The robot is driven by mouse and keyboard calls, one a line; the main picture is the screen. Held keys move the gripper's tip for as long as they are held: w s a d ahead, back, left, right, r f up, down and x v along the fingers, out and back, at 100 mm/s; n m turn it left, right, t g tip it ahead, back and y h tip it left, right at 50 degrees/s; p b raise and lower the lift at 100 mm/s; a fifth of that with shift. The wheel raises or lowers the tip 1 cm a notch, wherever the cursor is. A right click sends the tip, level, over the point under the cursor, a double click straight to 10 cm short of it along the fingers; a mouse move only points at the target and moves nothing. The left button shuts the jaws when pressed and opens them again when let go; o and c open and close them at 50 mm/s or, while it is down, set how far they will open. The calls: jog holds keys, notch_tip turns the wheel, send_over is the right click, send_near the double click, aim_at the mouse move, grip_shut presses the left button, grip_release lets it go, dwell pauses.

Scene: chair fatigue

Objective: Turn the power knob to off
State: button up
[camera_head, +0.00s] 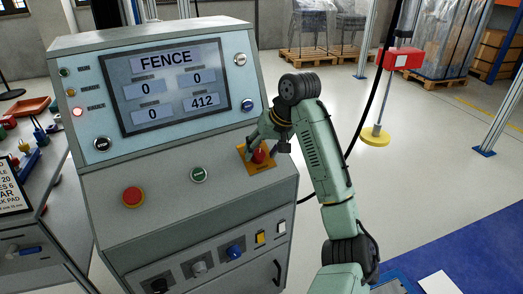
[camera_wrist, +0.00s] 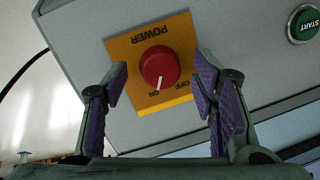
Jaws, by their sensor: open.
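The power knob (camera_wrist: 159,67) is a red round knob on a yellow plate (camera_wrist: 128,45) marked POWER, ON and OFF, seen upside down in the wrist view. Its white pointer line points toward ON. My gripper (camera_wrist: 162,84) is open, with one purple-padded finger on each side of the knob. Gaps show between the pads and the knob. In the head view the red knob (camera_head: 260,156) sits at the right end of the console's sloped panel, and my gripper (camera_head: 262,138) is over it, partly hiding the plate.
The console (camera_head: 180,166) has a screen (camera_head: 174,86) reading FENCE, a green START button (camera_head: 199,174) and a red button (camera_head: 132,196) left of the knob. Lower down are several more knobs and switches. A workbench with tools stands at the left.

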jog(key=shift+w+a+f, duration=0.1)
jog(key=shift+f, duration=0.2)
jog(key=shift+c, duration=0.5)
jog(key=c, duration=1.1)
